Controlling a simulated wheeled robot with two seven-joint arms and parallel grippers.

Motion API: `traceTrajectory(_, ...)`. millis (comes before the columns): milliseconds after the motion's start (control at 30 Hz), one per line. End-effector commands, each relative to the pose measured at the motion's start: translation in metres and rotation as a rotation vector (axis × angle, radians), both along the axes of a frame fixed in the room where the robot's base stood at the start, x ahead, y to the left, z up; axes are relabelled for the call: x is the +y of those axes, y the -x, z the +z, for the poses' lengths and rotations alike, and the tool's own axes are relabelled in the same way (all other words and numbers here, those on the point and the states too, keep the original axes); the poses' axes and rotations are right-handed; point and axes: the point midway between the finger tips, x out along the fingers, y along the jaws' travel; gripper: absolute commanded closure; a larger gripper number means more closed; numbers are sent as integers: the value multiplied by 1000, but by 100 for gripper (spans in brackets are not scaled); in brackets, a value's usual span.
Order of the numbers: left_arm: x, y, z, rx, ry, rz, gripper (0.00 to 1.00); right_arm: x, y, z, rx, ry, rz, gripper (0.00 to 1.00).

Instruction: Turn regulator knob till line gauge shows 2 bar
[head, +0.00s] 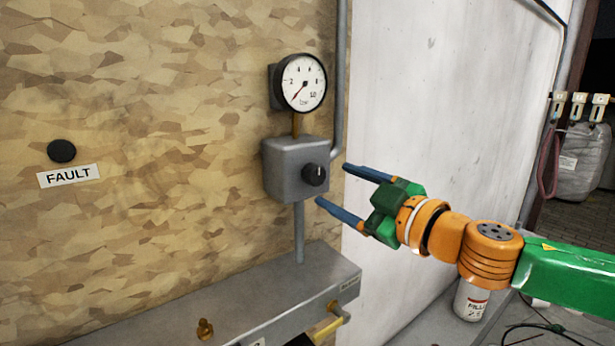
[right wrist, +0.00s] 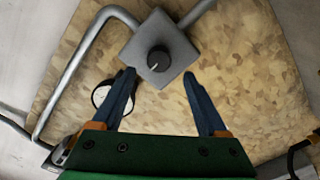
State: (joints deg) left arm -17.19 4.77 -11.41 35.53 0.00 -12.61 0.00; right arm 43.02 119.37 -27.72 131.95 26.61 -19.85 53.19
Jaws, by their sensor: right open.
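The black regulator knob (head: 315,174) sticks out from the front of a grey box (head: 283,165) on the chipboard wall. In the right wrist view the knob (right wrist: 159,59) has a pale pointer mark and lies ahead, between the lines of the fingers. The round line gauge (head: 304,83) stands above the box on a brass stem. Its red needle points to the lower left, near the zero end, below the 2. My right gripper (head: 331,183) is open and empty, its blue fingers short of the knob and apart from it. My left gripper is out of view.
A grey pipe (head: 341,80) runs down close to the right of the gauge and box. A metal ledge (head: 240,295) with a brass fitting (head: 205,328) lies below. A FAULT label (head: 68,176) and black button (head: 62,151) are at the left.

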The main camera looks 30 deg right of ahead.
Motion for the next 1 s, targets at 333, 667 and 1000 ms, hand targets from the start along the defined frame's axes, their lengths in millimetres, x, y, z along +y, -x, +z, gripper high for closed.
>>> traceTrajectory(333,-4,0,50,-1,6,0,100,4,-46,7,-1,-3,3,24)
traceTrajectory(667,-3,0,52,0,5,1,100,3,-51,1,-1,1,-2,24)
traceTrajectory(1000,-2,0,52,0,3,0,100,3,-51,1,-1,1,-2,97)
